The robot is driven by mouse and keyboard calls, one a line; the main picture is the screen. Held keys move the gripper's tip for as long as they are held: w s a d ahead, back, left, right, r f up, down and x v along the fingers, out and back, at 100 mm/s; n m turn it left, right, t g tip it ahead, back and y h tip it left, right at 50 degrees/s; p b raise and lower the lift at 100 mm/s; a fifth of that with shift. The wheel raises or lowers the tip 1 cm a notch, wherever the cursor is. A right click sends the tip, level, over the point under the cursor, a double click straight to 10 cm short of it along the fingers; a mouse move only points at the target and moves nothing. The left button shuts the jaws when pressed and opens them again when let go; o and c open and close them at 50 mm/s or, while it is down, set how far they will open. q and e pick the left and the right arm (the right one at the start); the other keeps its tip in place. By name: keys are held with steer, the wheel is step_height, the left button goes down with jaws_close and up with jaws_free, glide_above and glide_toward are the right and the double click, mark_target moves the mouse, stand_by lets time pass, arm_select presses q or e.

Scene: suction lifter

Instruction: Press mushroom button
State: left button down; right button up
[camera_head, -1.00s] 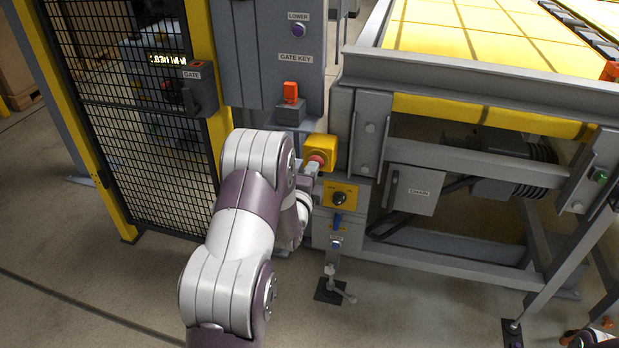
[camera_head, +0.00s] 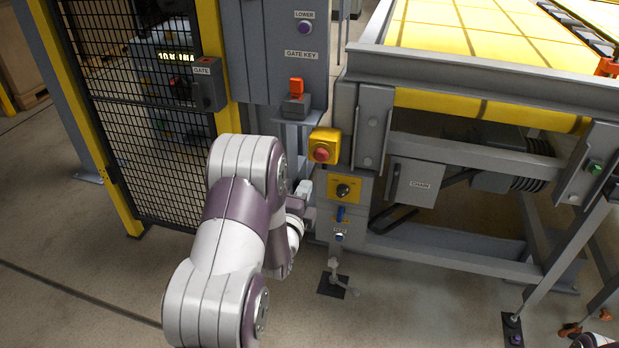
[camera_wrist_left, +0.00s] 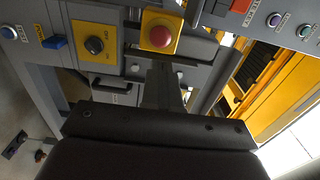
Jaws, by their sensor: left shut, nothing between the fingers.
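The mushroom button (camera_head: 321,154) is a red dome on a yellow box, fixed to the grey post left of the conveyor. It also shows in the left wrist view (camera_wrist_left: 160,36), at the top centre. My left gripper (camera_head: 306,188) is just below and left of the button in the head view, apart from it. In the left wrist view my gripper's fingers (camera_wrist_left: 163,86) are together and empty, pointing up the picture towards the button. My left forearm hides part of the post. My right gripper cannot be made out.
Below the button are a yellow plate with a black rotary knob (camera_head: 343,191) and a blue switch (camera_head: 340,214). An orange gate key (camera_head: 296,87) sits above. A mesh gate (camera_head: 130,120) stands left, and a conveyor frame (camera_head: 480,85) right.

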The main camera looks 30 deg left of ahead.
arm_select(q)
steer(key=v, duration=0.3)
stand_by(0.5)
